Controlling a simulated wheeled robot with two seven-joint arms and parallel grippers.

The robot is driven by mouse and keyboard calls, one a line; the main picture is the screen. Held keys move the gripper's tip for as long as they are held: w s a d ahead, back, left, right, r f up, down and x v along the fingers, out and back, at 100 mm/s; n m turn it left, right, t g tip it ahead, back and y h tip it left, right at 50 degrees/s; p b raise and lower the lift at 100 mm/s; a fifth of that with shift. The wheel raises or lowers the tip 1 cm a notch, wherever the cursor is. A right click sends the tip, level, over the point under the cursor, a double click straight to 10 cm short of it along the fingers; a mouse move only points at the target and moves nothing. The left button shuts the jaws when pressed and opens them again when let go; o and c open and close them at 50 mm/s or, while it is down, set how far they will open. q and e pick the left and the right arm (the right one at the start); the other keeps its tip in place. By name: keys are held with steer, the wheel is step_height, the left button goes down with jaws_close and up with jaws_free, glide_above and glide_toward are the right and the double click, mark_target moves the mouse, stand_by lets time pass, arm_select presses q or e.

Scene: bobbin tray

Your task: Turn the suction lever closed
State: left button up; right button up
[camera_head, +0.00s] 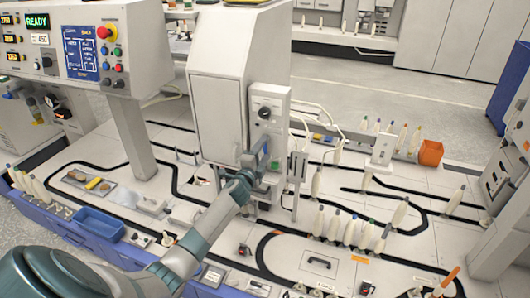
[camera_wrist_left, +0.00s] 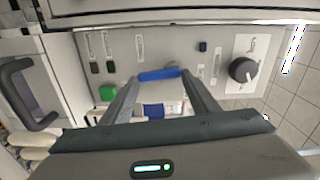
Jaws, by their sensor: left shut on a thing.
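The blue suction lever (camera_wrist_left: 158,75) is on the grey control panel (camera_wrist_left: 150,47), seen in the left wrist view. My left gripper (camera_wrist_left: 160,78) is at the panel, with one fingertip at each end of the lever, shut on it. In the head view my left gripper (camera_head: 260,152) reaches the lower part of the panel (camera_head: 268,97) on the white machine's front, and the lever cannot be told apart there. The lever lies nearly level in the wrist picture. My right gripper is not in view.
A black knob (camera_wrist_left: 243,70) and a green button (camera_wrist_left: 108,92) sit close to the lever on the panel. A dark handle (camera_wrist_left: 22,92) stands out at the left. White bobbins (camera_head: 348,228) stand in a row right of my left arm. An orange bin (camera_head: 431,153) is further right.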

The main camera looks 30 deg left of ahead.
arm_select(q)
steer(key=shift+a+f+m, duration=0.1)
steer(key=shift+m, duration=0.6)
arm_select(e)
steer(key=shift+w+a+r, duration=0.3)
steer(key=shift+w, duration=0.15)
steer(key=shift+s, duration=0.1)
arm_select(q)
steer(key=o, duration=1)
steer(key=shift+o, duration=0.2)
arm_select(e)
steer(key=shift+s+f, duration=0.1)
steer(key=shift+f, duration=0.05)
arm_select(q)
steer(key=shift+s, duration=0.15)
steer(key=shift+s, duration=0.5)
steer(key=b+v, duration=0.1)
steer(key=v, duration=1.5)
steer(key=shift+b, duration=0.35)
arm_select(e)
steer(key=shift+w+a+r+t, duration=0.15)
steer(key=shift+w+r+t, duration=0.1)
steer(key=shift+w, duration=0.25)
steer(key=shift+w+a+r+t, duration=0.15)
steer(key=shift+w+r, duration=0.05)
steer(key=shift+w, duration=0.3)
